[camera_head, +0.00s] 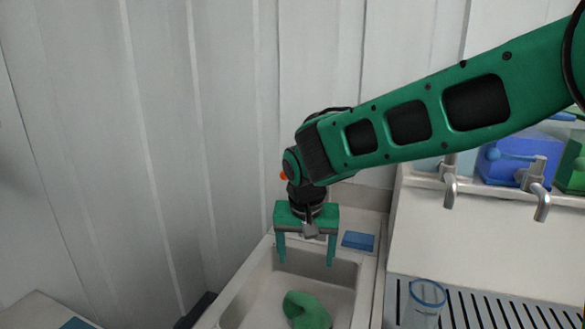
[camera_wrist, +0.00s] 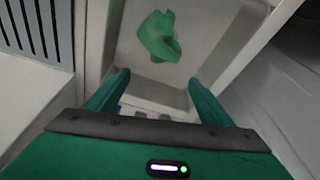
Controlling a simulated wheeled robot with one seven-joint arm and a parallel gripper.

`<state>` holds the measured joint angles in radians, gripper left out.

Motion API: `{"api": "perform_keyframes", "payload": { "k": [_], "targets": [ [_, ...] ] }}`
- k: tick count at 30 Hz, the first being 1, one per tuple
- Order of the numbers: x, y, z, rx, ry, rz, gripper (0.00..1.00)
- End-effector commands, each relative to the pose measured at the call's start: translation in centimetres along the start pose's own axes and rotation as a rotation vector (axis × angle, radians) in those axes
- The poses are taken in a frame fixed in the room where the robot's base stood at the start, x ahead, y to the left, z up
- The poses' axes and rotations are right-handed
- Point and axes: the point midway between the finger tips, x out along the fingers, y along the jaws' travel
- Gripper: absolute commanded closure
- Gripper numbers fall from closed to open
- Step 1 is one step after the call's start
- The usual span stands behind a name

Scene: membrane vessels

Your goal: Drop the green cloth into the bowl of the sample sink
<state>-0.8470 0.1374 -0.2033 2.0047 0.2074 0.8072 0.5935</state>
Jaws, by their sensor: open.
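The green cloth (camera_head: 306,310) lies crumpled in the bowl of the sample sink (camera_head: 262,290), on its floor. The cloth also shows in the wrist view (camera_wrist: 160,36), inside the pale sink bowl (camera_wrist: 207,40). My gripper (camera_head: 306,256) hangs over the far part of the sink, pointing down, with its two green fingers spread apart and nothing between them. In the wrist view my gripper (camera_wrist: 156,88) is also open, and the cloth is apart from both fingertips.
A blue sponge-like block (camera_head: 358,241) lies on the sink's back ledge. A clear cup with a blue rim (camera_head: 427,294) stands at right by a slotted drain grate (camera_head: 500,312). Metal taps (camera_head: 450,188) and blue and green containers are at upper right. A ribbed wall (camera_head: 150,130) stands behind.

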Motion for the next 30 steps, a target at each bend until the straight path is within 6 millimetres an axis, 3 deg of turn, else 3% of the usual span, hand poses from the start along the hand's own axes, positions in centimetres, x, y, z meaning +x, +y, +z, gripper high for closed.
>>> {"api": "perform_keyframes", "payload": {
  "k": [9,23,30],
  "targets": [
    [-2.4,0.0,-0.1,0.0,-0.078,-0.001,0.25],
    [-3.1,0.0,-0.2,-0.001,-0.086,-0.001,0.25],
    [-6.6,-0.1,-0.5,0.0,-0.085,-0.003,0.25]
  ]
}}
